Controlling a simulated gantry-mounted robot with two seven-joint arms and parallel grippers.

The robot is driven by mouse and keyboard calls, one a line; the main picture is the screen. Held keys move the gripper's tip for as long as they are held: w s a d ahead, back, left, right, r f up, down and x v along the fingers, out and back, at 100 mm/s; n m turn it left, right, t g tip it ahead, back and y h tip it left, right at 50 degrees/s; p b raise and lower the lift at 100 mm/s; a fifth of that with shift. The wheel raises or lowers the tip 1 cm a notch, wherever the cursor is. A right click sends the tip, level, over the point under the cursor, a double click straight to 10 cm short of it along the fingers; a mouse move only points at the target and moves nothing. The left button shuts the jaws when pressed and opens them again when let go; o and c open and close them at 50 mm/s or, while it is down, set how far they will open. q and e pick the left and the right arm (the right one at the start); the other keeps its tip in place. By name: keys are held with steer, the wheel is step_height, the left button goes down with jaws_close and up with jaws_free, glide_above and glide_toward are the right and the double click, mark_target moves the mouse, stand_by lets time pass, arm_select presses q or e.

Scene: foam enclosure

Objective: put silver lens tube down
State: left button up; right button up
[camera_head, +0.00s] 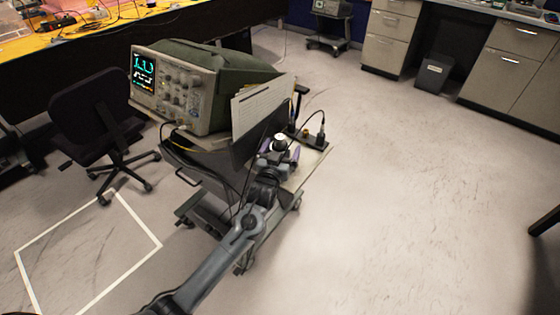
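A small silver lens tube (280,141) with a dark lower part stands roughly upright over the cart top. My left gripper (281,151) is around it, with purple finger parts on its left and right sides. The tube's lower end is hidden by the gripper, so I cannot tell whether it touches the cart. The view is too small to show whether the fingers press on the tube. The cart (312,160) has a light top, bare at its right front corner. My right gripper is not in view.
An oscilloscope (190,85) fills the cart's left side, with a paper sheet (262,102) upright beside it. A black rail (305,138) with a small brass part (305,132) and a cabled post (321,137) lies behind the gripper. A chair (98,122) stands left; floor is clear right.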

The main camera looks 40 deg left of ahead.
arm_select(q)
steer(key=shift+r, duration=0.1)
steer(key=c, duration=1.3)
